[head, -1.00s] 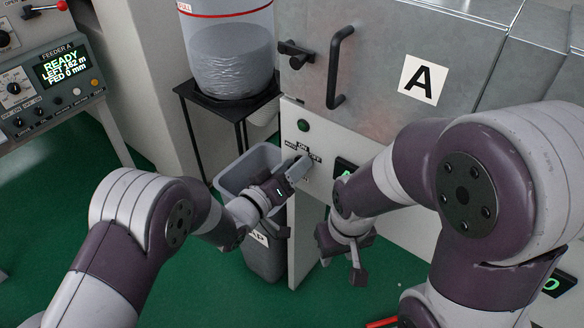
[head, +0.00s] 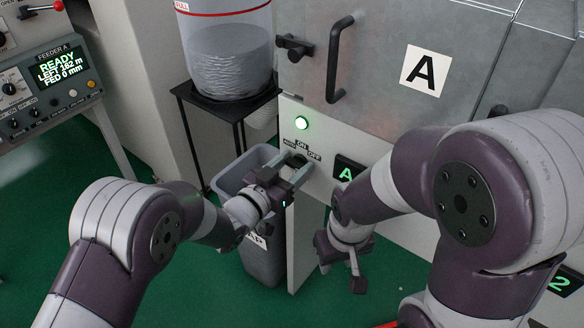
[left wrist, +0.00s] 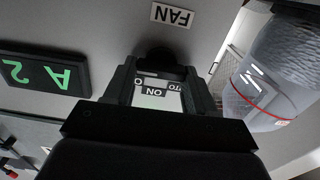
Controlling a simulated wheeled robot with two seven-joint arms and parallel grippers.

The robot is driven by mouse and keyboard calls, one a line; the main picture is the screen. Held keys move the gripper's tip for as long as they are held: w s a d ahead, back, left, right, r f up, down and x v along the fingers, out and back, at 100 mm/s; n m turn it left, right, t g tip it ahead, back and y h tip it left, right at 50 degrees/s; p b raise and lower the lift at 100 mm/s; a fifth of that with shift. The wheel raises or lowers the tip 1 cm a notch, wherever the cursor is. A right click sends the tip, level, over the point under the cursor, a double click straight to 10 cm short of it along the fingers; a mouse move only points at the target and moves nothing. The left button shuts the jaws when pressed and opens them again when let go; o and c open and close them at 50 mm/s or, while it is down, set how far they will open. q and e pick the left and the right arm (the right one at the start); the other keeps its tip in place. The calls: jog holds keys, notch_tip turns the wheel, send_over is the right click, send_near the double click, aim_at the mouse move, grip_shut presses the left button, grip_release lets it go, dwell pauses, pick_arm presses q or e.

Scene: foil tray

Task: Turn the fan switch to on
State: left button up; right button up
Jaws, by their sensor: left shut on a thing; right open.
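The fan switch is a dark round knob (head: 296,160) on the light cabinet front, below the lamp, with AUTO, ON and OFF printed around it. My left gripper (head: 292,172) is at the knob, shut on it with one finger on each side. In the left wrist view the knob (left wrist: 160,62) shows between the fingertips (left wrist: 160,72), near the FAN label (left wrist: 172,15), with the ON label (left wrist: 155,92) seen between the fingers. The knob's pointer is hidden. The green lamp (head: 302,123) above the switch is lit. My right gripper (head: 342,272) hangs open and empty, lower and to the right.
A grey bin (head: 226,180) stands below my left gripper. A clear hopper (head: 228,60) sits on a black stand to the left. A door with a black handle (head: 340,60) is above the switch. A green display (head: 346,170) is right of it.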

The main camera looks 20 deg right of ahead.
dwell(0.5)
pick_arm(q)
jog(key=o, duration=1)
jog(key=shift+o, duration=0.2)
jog(key=shift+a, duration=0.1)
jog(key=p+v, duration=0.1)
jog(key=v, duration=1.1)
jog(key=shift+s+a+p, duration=0.2)
jog(key=shift+s+p, duration=0.1)
jog(key=shift+p, duration=0.1)
jog(key=shift+f, duration=0.1)
